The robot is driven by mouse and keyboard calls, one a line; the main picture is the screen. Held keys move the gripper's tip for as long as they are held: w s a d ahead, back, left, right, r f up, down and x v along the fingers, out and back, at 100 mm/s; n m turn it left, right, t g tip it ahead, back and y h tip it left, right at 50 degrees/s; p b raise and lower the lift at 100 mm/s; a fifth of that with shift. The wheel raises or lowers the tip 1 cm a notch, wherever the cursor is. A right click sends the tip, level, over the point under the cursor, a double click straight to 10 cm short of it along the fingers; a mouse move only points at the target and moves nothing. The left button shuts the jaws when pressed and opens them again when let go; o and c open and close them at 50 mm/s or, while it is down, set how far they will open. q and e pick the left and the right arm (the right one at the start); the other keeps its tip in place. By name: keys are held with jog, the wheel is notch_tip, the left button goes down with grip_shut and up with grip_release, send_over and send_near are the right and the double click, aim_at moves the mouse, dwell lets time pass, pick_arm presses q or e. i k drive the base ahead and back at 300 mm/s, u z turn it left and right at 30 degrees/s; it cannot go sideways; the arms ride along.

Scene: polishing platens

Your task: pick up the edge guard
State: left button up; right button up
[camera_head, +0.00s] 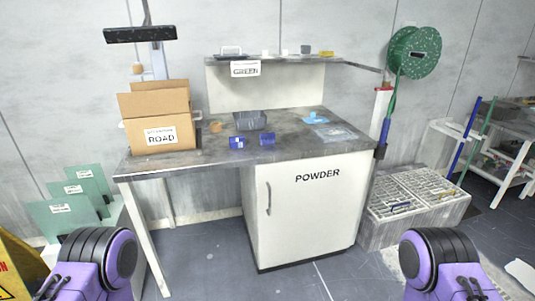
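No object can be told for certain as the edge guard at this size. Two small blue pieces, a left one (237,142) and a right one (267,138), lie near the front edge of the grey-topped table (200,160). A dark grey block (250,121) sits just behind them. A light blue item (316,118) and a clear flat packet (336,134) lie toward the right of the tabletop. Only purple and black parts of my two arms show at the bottom corners. Neither gripper is in view.
An open cardboard box (158,115) marked ROAD stands on the table's left. A shelf (285,61) with small items rises behind. A grey crate (415,205) stands on the floor at right. The tabletop's front left is clear.

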aim_at(265, 138)
jog(key=z, duration=0.95)
jog(key=i, duration=2)
jog(key=u, duration=0.95)
